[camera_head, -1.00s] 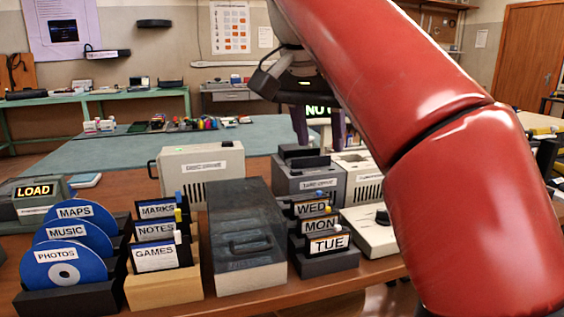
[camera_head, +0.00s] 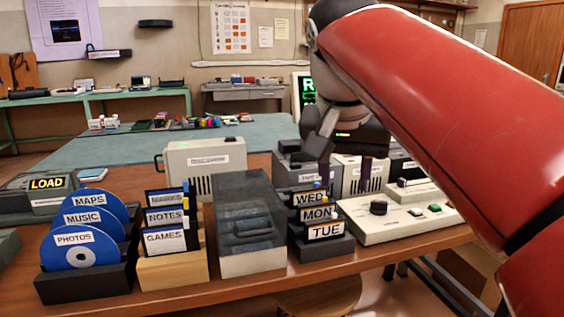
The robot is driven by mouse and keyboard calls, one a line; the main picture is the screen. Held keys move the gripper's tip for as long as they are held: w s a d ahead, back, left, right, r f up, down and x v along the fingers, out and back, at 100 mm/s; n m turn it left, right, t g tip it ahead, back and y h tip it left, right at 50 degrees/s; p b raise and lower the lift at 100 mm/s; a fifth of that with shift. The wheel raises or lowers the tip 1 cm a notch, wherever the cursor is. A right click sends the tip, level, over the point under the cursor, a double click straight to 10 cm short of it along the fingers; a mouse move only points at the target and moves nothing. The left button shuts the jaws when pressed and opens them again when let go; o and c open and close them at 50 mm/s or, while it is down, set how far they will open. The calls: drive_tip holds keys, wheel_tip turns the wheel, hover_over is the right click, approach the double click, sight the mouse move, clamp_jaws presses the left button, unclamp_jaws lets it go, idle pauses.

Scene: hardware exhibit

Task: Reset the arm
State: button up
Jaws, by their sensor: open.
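My gripper (camera_head: 345,164) shows at the end of my red arm, right of the middle, above the devices at the back of the wooden table. It is open, and I see nothing held between its fingers. Its dark fingers point down near the grey drive box (camera_head: 290,168) and a beige device (camera_head: 350,178). I cannot tell whether they touch either one. My arm covers much of the right side of the view.
On the table stand blue discs in a black rack (camera_head: 88,285), labelled cards in a wooden holder (camera_head: 175,272), a clear-lidded case (camera_head: 250,262), WED, MON and TUE cards in a black rack (camera_head: 320,250), a LOAD device (camera_head: 35,200) and a control panel (camera_head: 400,220).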

drive_tip(key=s+d+f+n, duration=0.1)
drive_tip(key=s+f, duration=0.3)
drive_tip(key=f, duration=0.4)
drive_tip(key=s+d+f+n+t+y, duration=0.1)
drive_tip(key=s+d+f, duration=0.2)
drive_tip(key=f, duration=0.6)
drive_tip(key=s+d+f+n, duration=0.1)
drive_tip(key=s+d+f, duration=0.1)
drive_tip(key=s+f, duration=0.4)
wheel_tip(320, 180, down, 3)
drive_tip(key=shift+f+y, duration=0.15)
drive_tip(key=shift+y, duration=0.15)
